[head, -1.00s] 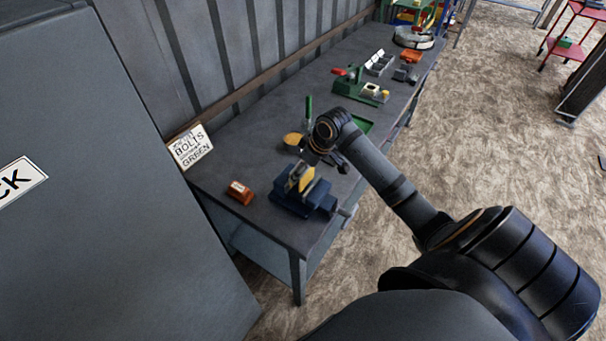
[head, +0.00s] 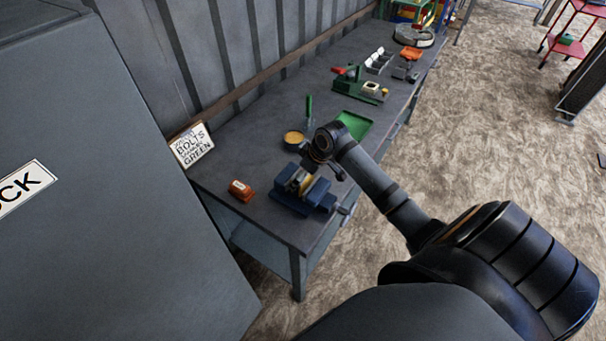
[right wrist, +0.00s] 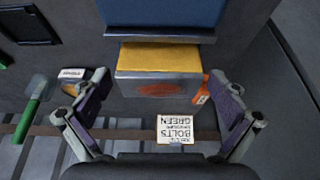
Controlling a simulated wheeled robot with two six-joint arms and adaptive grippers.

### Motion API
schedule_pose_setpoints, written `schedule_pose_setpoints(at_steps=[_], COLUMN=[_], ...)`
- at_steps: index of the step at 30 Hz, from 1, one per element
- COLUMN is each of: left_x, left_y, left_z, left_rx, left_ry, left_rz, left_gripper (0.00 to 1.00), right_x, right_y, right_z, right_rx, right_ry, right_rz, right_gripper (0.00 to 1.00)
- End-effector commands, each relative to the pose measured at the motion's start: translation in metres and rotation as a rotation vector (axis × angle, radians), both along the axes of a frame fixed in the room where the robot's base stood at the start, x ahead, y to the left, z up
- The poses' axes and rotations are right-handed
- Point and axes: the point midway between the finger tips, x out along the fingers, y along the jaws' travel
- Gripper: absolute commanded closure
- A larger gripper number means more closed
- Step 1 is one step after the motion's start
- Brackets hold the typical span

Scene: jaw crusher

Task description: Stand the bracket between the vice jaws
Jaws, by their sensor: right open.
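The blue vice (head: 318,200) stands on the near end of the grey workbench. The yellow bracket (head: 304,184) shows in the gap between its jaws. In the right wrist view the bracket's yellow face (right wrist: 160,57) lies against the grey-edged blue jaw (right wrist: 165,14), with a grey face marked by an orange patch below it. I cannot tell whether that grey face is bracket or jaw. My right gripper (right wrist: 160,92) is open, its fingers apart on either side of this grey face, touching nothing visible. In the head view it hangs just above the vice (head: 322,168). My left gripper is out of view.
An orange-red box (head: 240,190) lies left of the vice. A round dish (head: 293,138), a green-handled tool (head: 309,108) and a green tray (head: 353,125) lie behind it. A "BOLTS GREEN" sign (head: 190,146) leans at the wall. A grey cabinet (head: 90,230) stands left.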

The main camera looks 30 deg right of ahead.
Motion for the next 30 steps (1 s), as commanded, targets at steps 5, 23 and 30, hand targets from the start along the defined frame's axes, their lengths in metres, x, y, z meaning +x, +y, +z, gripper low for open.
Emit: schedule_pose_setpoints(at_steps=[5,23,30], left_x=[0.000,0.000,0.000], left_y=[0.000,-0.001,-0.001], left_z=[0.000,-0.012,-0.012], left_rx=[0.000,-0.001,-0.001], left_ry=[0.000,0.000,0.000], left_rz=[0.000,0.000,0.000], left_gripper=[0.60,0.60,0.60], right_x=[0.000,-0.036,-0.042], right_y=[0.000,-0.017,-0.018], right_z=[0.000,0.098,0.113], right_rx=[0.000,-0.008,-0.001], right_ry=[0.000,0.000,-0.001], right_rz=[0.000,0.001,0.001], right_gripper=[0.02,0.02,0.02])
